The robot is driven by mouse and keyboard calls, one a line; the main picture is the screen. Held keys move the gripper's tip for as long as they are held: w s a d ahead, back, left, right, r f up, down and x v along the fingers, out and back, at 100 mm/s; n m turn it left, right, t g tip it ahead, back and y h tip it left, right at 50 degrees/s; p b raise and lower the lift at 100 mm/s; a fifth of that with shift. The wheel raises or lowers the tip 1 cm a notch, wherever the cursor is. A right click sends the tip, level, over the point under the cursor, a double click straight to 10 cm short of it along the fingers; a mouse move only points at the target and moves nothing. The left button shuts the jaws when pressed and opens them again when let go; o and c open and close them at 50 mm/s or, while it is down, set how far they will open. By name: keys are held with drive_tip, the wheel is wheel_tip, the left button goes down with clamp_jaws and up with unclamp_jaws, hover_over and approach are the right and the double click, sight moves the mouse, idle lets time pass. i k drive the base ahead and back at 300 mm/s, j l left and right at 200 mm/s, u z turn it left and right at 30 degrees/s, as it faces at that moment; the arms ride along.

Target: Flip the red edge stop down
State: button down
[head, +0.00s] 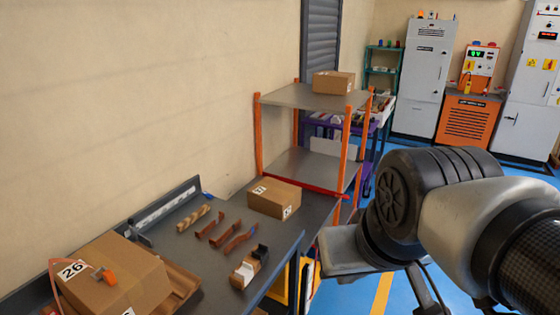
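A red bar (322,189) runs along the near edge of the lower shelf on an orange-posted rack (296,96), just behind a cardboard box. It looks like the red edge stop. From this angle I cannot clearly tell whether it stands up above the shelf edge or hangs down. My arm fills the right of the head view, with its dark wrist joint to the right of the rack. No gripper fingers can be made out, and no contact with the red bar shows.
Another box (333,83) sits on the upper shelf. Cabinets (425,75) stand far back. Blue floor (345,300) shows beside the bench.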

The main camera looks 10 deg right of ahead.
sight(296, 183)
drive_tip(key=i+l+u, duration=0.1)
drive_tip(key=i+l, duration=0.5)
drive_tip(key=l, duration=0.15)
drive_tip(key=i+l+u, duration=0.15)
drive_tip(key=i+l, duration=0.45)
drive_tip(key=l, duration=0.25)
drive_tip(key=i+l+u, duration=0.15)
drive_tip(key=i+l, duration=0.15)
drive_tip(key=i+l+u, duration=0.1)
drive_tip(key=i+l, duration=0.15)
drive_tip(key=l, duration=0.35)
drive_tip(key=i+l, duration=0.25)
drive_tip(key=l, duration=0.2)
drive_tip(key=i+l+u, duration=0.15)
drive_tip(key=l, duration=0.35)
drive_tip(key=i, duration=0.1)
